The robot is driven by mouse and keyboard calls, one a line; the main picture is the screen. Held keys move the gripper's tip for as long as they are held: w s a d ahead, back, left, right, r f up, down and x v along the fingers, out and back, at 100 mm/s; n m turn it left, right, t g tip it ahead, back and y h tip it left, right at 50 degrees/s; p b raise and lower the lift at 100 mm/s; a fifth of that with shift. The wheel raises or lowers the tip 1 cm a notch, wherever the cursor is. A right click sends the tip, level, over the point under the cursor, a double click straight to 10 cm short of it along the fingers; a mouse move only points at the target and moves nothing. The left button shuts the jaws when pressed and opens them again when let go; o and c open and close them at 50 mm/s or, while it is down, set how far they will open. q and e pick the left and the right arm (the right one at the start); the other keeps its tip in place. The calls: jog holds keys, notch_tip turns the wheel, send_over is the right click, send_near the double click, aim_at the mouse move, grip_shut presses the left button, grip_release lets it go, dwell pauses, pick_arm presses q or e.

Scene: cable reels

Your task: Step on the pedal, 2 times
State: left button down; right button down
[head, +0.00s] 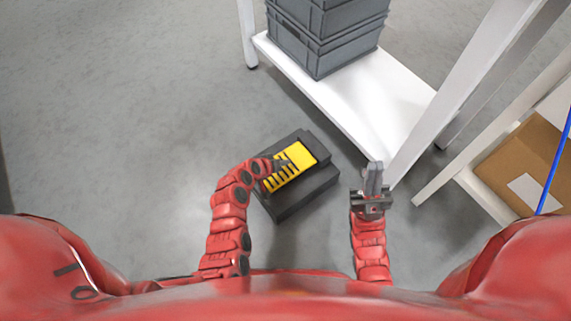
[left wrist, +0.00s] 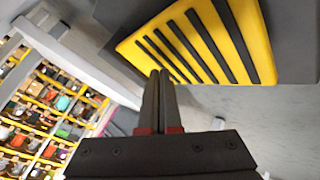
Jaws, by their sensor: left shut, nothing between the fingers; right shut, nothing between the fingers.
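The pedal (head: 296,164) is a yellow plate with black stripes on a dark grey base (head: 311,190) on the floor. In the left wrist view, the yellow striped plate (left wrist: 205,42) fills the upper middle. My left gripper (head: 282,162) is at the left part of the plate in the head view. Its shut, empty fingers (left wrist: 160,75) point at the plate's edge in the left wrist view. I cannot tell whether they touch it or whether the plate is pressed down. My right gripper (head: 375,166) is shut and empty, right of the pedal and apart from it.
A white shelf frame (head: 400,110) with stacked grey crates (head: 325,45) stands behind and right of the pedal. A cardboard box (head: 520,165) and a blue cable (head: 556,165) are at the far right. The grey floor (head: 130,120) is clear on the left.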

aim_at(284, 168)
pick_arm(q)
jog(key=shift+r+p, duration=1.9)
jog(key=shift+r, duration=0.6)
